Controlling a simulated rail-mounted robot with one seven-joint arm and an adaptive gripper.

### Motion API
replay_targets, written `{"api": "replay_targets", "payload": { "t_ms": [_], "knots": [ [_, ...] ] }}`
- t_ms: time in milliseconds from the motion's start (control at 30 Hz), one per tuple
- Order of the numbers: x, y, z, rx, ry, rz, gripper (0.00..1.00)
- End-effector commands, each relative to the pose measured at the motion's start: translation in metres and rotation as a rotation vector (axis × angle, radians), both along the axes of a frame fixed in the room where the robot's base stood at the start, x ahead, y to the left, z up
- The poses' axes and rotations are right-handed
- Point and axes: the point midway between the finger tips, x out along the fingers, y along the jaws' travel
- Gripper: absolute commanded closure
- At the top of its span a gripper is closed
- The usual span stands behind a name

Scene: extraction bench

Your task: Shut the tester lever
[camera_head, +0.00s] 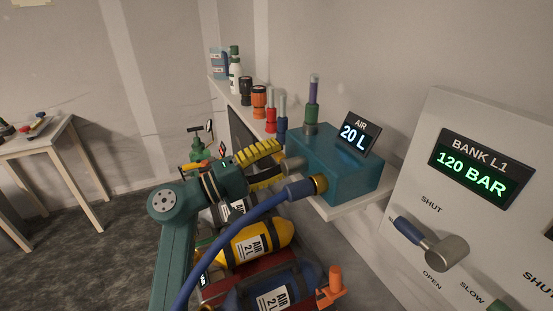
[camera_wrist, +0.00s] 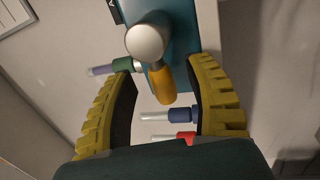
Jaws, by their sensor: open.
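The tester is a teal box (camera_head: 337,168) on the shelf, with a display reading AIR 20 L. Its lever has a round grey hub (camera_head: 292,165) on the side facing my gripper. In the wrist view the grey hub (camera_wrist: 147,40) shows above a yellow-orange lever handle (camera_wrist: 162,84), which points down in the picture. My gripper (camera_head: 275,163) is open at the lever. In the wrist view its yellow ribbed fingers (camera_wrist: 165,72) stand on either side of the handle, with a gap on both sides. The handle is mostly hidden by my fingers in the head view.
A blue hose (camera_head: 245,222) runs from the tester's brass fitting across the front. Air cylinders (camera_head: 258,240) lie below my gripper. Several tools and bottles (camera_head: 259,102) stand along the shelf. The BANK L1 panel (camera_head: 440,190), reading 120 BAR, is at right. A table (camera_head: 40,146) stands at left.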

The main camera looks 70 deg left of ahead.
Motion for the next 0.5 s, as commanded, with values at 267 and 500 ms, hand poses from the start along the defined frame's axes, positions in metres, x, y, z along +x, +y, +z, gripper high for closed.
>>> {"api": "replay_targets", "payload": {
  "t_ms": [267, 500],
  "knots": [
    [-0.045, -0.002, -0.01, -0.001, 0.001, 0.007, 0.46],
    [-0.099, -0.009, -0.02, -0.001, 0.0, 0.003, 0.46]
  ]
}}
